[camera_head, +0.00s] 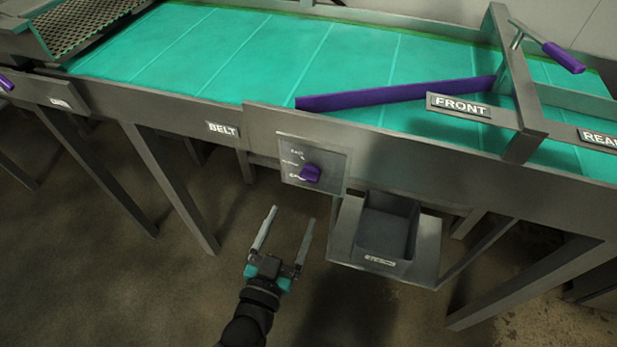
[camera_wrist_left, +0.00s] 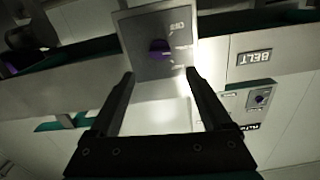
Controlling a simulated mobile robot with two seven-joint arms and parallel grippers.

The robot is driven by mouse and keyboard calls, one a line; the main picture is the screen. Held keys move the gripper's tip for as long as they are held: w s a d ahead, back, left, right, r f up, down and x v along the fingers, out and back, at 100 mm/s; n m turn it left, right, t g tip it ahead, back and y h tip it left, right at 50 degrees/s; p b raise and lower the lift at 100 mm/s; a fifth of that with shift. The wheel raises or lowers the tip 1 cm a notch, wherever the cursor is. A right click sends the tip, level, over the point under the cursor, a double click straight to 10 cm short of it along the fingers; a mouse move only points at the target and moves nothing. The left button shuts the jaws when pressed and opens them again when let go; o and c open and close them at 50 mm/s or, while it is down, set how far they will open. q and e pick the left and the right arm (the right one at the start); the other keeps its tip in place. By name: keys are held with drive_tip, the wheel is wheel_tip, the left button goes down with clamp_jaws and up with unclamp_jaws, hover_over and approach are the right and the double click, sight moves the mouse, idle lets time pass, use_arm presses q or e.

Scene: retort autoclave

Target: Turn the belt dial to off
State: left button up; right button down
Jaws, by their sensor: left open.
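The belt dial (camera_head: 310,173) is a purple knob on a grey plate (camera_head: 335,163) with position labels, on the front of the conveyor. The labels are too small to read surely. The dial also shows in the left wrist view (camera_wrist_left: 158,48), ahead of the fingertips and between them. My left gripper (camera_head: 291,212) is open and empty, below and a little left of the dial, apart from it. Its two fingers also show in the left wrist view (camera_wrist_left: 160,76). My right gripper is in neither view.
The green conveyor belt (camera_head: 250,50) runs above, with a purple diverter bar (camera_head: 400,95) and a purple-handled lever (camera_head: 563,57). A dark bin (camera_head: 387,225) on a shelf stands right of the dial. A BELT label (camera_head: 222,129) is to the left. Table legs flank clear floor.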

sight(308, 181)
use_arm(q)
drive_tip(key=b+x, duration=0.1)
drive_tip(key=x, duration=1)
drive_tip(key=shift+w+d+f, duration=0.1)
drive_tip(key=shift+w, duration=0.2)
clamp_jaws()
